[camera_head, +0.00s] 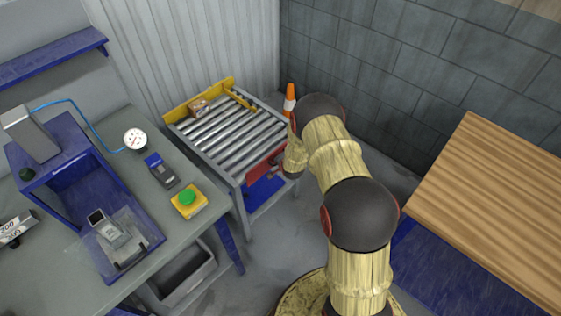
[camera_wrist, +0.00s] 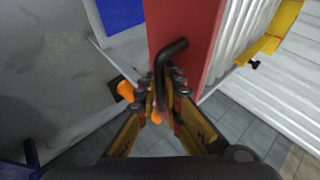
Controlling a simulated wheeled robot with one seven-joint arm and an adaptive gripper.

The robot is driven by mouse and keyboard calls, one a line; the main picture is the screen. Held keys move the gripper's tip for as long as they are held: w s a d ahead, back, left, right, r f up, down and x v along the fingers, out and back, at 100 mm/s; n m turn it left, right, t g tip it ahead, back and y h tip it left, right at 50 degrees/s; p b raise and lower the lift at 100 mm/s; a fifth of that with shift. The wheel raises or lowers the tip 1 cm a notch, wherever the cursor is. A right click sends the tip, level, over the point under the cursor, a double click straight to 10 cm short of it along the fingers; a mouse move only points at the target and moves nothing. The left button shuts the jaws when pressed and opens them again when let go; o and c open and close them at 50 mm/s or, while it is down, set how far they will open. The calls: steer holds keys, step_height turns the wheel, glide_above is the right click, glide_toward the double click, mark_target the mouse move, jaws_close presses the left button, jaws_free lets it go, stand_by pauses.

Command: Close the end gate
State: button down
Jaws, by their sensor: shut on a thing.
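The end gate is a red panel (camera_head: 257,168) at the near end of the roller table (camera_head: 240,172) in the head view. In the wrist view the red gate (camera_wrist: 190,25) stands between the silver rollers and the blue part, with a bent black handle (camera_wrist: 170,52) on it. My gripper (camera_wrist: 162,88) is shut on this black handle. In the head view my arm partly hides the gate's right end, and my gripper (camera_head: 275,170) is small and hard to make out there. I cannot tell whether the gate is latched.
An orange cone (camera_head: 290,98) stands behind the table. A workbench (camera_head: 150,215) with a green button (camera_head: 187,197) is at left, a wooden table (camera_head: 495,200) at right.

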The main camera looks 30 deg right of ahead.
steer(key=shift+w+r, duration=0.15)
steer(key=shift+r, duration=0.05)
steer(key=c, duration=2.2)
jaws_free()
steer(key=v, duration=1.2)
